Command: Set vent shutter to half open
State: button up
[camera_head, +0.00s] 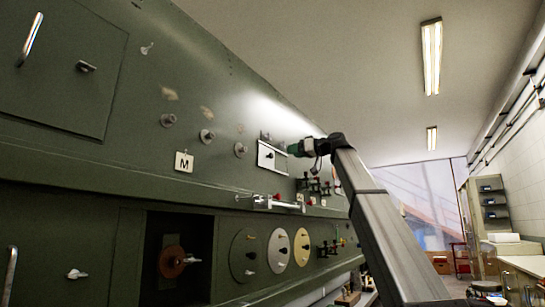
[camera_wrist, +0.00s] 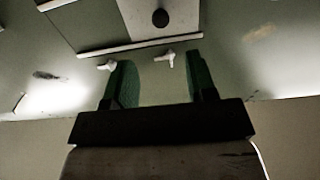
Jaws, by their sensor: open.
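The vent shutter appears to be a pale plate (camera_head: 268,160) with a dark round knob, set on the green fuselage wall. In the wrist view the plate (camera_wrist: 140,22) lies between two pale rails, its knob (camera_wrist: 160,18) near the top edge. The plate's far end is cut off by the frame, so how far open it stands cannot be told. My gripper (camera_head: 291,149) is close to the plate's right side.
Two small pale latches (camera_wrist: 166,57) (camera_wrist: 107,65) show near a rail in the wrist view. On the wall are an M plate (camera_head: 184,162), several round knobs, a horizontal silver handle (camera_head: 268,202) and round discs (camera_head: 278,250) lower down.

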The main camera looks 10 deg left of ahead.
aim_at(269, 156)
jog(key=x, duration=1)
jog(key=shift+a, duration=0.4)
jog(key=shift+w, duration=0.1)
